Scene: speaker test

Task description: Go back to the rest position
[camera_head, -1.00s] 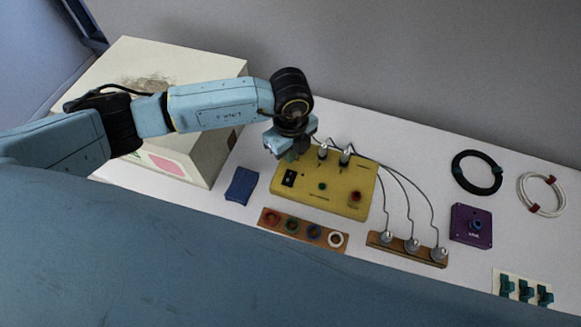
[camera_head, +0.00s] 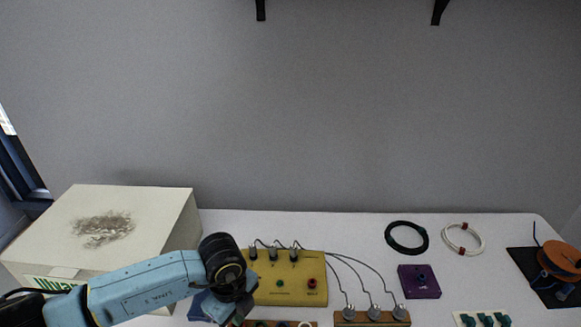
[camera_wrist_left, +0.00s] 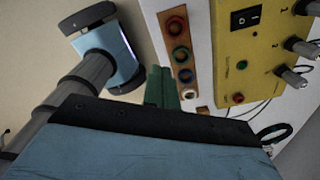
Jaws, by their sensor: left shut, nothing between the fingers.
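My left arm comes in from the lower left in the head view. My right gripper is in neither view.
A large cream box (camera_head: 165,235) stands at the left. A board with coloured rings (camera_wrist_left: 178,50) and a wooden strip with plugs (camera_head: 372,318) lie in front. A purple box (camera_head: 419,282), black coil (camera_head: 406,238), white coil (camera_head: 463,239) and orange spool (camera_head: 562,256) lie right.

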